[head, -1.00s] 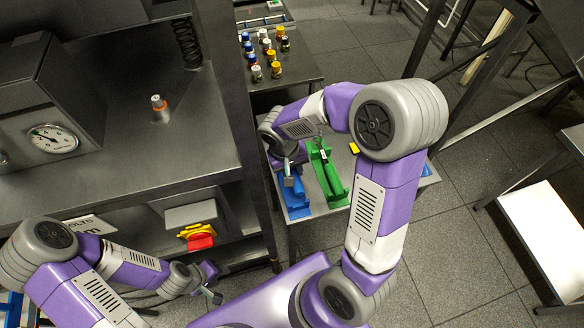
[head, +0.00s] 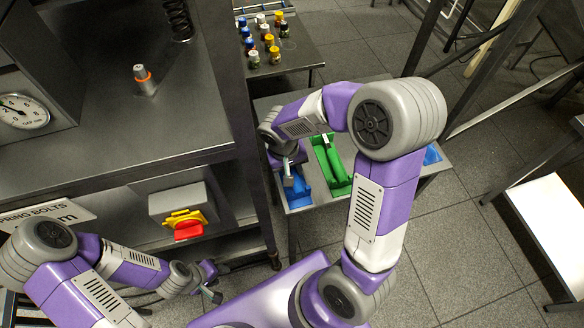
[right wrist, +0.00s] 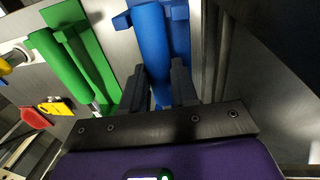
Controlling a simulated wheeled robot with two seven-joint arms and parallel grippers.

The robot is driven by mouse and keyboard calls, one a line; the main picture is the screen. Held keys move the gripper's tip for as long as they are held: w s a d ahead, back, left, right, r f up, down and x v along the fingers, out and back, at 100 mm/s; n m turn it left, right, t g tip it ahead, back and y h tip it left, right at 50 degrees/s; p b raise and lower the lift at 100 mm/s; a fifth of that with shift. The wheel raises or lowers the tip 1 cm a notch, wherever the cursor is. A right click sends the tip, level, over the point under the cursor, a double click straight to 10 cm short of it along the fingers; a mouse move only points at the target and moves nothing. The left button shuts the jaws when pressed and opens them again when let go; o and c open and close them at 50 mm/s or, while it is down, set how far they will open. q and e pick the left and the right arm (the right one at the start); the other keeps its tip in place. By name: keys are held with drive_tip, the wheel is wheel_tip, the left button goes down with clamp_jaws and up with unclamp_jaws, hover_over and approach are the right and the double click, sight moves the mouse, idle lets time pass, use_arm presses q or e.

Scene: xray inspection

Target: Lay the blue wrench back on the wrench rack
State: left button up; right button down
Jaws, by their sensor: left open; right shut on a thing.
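My right gripper (right wrist: 160,92) is shut on the blue wrench (right wrist: 152,45), one dark finger on each side of its round blue handle. The wrench lies over a blue holder (right wrist: 180,30) of the wrench rack; I cannot tell whether it touches it. In the head view my right gripper (head: 288,178) is at the left end of the rack table, over the blue holder (head: 299,195), and hides much of the wrench. A green holder (head: 331,166) with a green-handled tool is just right of it. My left gripper (head: 212,288) is open and empty at lower left.
A steel cabinet with a gauge (head: 22,110) and a red knob (head: 189,230) stands close left of my right gripper. A table with several small jars (head: 265,45) is behind. A yellow item (right wrist: 57,106) and a red one (right wrist: 32,118) lie beyond the green holder.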

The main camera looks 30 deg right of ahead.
drive_tip(key=shift+f, duration=0.2)
idle(0.4)
drive_tip(key=c, duration=0.8)
unclamp_jaws()
drive_tip(key=shift+r, duration=0.1)
drive_tip(key=r, duration=0.5)
drive_tip(key=a+r+p, duration=0.1)
drive_tip(key=r, duration=0.1)
drive_tip(key=shift+w+a+r, duration=0.1)
drive_tip(key=shift+r, duration=0.1)
